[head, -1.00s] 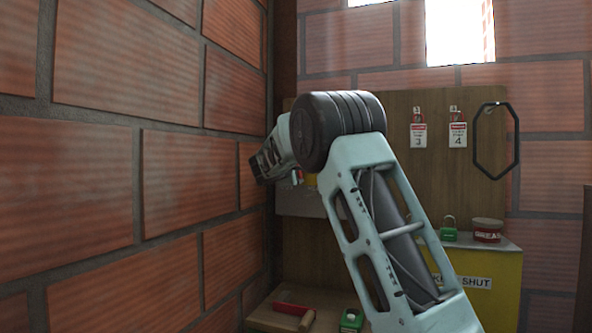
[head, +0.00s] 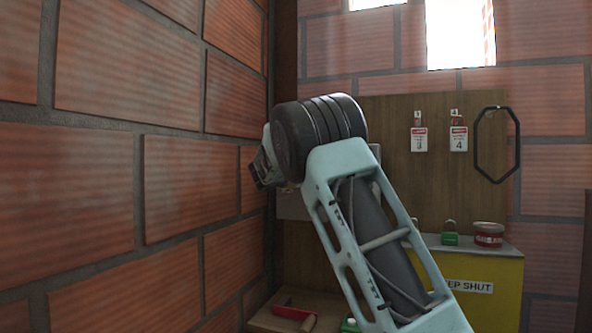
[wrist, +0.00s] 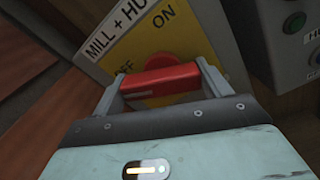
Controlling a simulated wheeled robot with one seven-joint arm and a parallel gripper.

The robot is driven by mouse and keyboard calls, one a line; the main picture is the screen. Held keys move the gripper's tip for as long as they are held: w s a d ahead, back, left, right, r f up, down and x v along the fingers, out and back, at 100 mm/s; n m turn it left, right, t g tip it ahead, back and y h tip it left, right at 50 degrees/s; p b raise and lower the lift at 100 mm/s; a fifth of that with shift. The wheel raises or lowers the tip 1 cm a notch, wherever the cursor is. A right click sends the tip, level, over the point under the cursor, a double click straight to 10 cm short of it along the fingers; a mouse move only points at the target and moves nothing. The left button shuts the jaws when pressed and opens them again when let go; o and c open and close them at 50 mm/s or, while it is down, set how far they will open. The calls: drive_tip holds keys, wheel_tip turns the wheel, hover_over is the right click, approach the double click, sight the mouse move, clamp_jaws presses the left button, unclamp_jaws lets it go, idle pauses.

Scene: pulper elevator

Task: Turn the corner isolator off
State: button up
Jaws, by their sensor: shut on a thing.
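The corner isolator shows in the wrist view as a red handle (wrist: 158,82) with a round red knob behind it, on a yellow plate (wrist: 112,52) lettered ON, OFF and "MILL + HU…", the rest cut off. The plate looks tilted in this view. ON is at the top, and OFF is beside the handle's left end, partly covered. My gripper (wrist: 160,87) is shut on the red handle, one finger at each end. In the head view my gripper (head: 262,172) is at the brick corner, with the isolator hidden behind my arm.
A grey button box (wrist: 294,40) is close on the right in the wrist view. The left brick wall (head: 190,185) runs close beside my gripper. Tags (head: 419,139), a black hanging loop (head: 477,145), a yellow cabinet (head: 490,305) and a red tin (head: 488,235) are to the right.

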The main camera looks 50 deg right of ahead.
drive_tip(key=n+p, duration=0.2)
drive_tip(key=n, duration=0.2)
drive_tip(key=shift+f+n, duration=0.15)
drive_tip(key=shift+n, duration=0.25)
drive_tip(key=shift+f+n, duration=0.1)
drive_tip(key=shift+n, duration=0.2)
drive_tip(key=o, duration=1)
drive_tip(key=shift+a, duration=0.1)
drive_tip(key=b+v, duration=0.3)
drive_tip(key=v, duration=1.4)
drive_tip(key=shift+s+a+b, duration=0.1)
drive_tip(key=shift+a+b, duration=0.05)
drive_tip(key=shift+b, duration=0.15)
